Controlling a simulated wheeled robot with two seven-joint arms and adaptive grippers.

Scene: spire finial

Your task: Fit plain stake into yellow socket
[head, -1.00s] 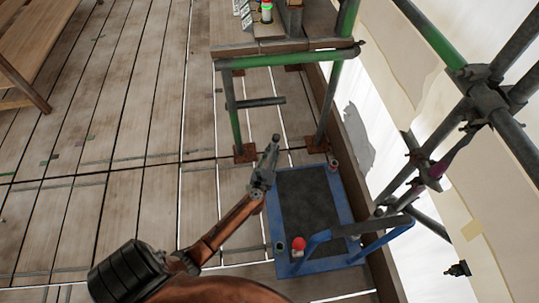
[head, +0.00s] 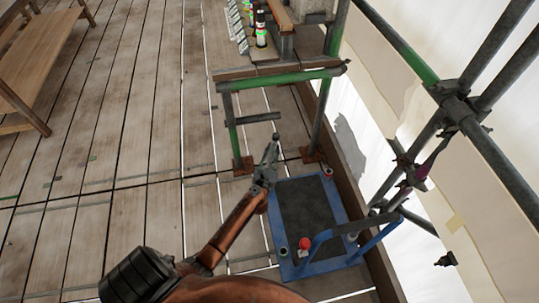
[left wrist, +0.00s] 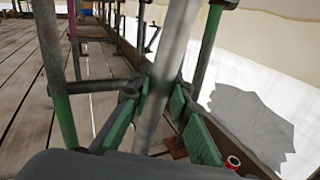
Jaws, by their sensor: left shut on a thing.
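My left gripper (head: 266,172) is in the middle of the head view, above the floor beside the blue-framed platform. It is shut on a plain grey stake (head: 272,148). In the left wrist view the stake (left wrist: 165,75) runs up, slightly tilted, between the green-padded fingers (left wrist: 150,115). Its lower end is hidden behind the gripper body. The stake is in the air, apart from the bench. I cannot make out a yellow socket in either view. My right gripper is not in view.
A bench with a green scaffold tube (head: 280,80) stands ahead, carrying bottles (head: 261,30) and small cards (head: 237,28). The blue platform (head: 342,205) has a red knob (head: 304,243). Scaffold tubes (head: 490,45) stand at right. Open plank floor (head: 120,150) lies left.

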